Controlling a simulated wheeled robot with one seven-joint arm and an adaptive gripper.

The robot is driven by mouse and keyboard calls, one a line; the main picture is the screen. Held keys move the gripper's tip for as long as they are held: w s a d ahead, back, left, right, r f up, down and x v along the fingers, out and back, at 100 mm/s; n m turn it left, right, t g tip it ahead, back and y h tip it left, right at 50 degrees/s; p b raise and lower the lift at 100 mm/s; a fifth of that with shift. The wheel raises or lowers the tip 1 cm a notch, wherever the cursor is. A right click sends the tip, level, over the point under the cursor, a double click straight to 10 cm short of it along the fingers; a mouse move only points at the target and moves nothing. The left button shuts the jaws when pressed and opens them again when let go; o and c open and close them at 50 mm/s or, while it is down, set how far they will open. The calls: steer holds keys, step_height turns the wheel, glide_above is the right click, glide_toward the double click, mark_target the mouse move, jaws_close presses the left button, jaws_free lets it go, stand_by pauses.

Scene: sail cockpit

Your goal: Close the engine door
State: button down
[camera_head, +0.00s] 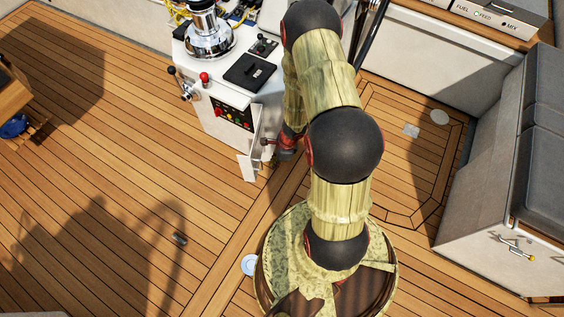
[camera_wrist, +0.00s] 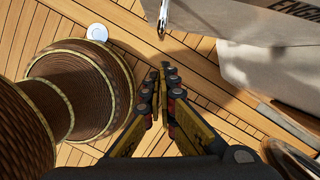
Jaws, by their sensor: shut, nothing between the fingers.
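The engine door appears to be the pale panel (camera_head: 257,135) standing out from the right front of the white console in the head view. How far it stands open is hard to tell, since my arm hides that side. In the wrist view a grey panel with partly cut-off dark lettering starting "ENG" (camera_wrist: 240,18) fills the upper right. A shiny metal handle (camera_wrist: 163,14) shows at its left end. My gripper (camera_wrist: 166,68) is shut and empty, pointing toward the handle but apart from it, above the deck. In the head view my gripper is mostly hidden behind my arm.
The white console (camera_head: 225,115) carries levers, a red button panel and a chrome winch (camera_head: 208,35). A bench with grey cushions (camera_head: 530,150) stands at right. A wooden piece (camera_head: 12,95) is at far left.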

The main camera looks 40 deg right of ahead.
steer(key=shift+w+a, duration=0.65)
steer(key=shift+a, duration=0.25)
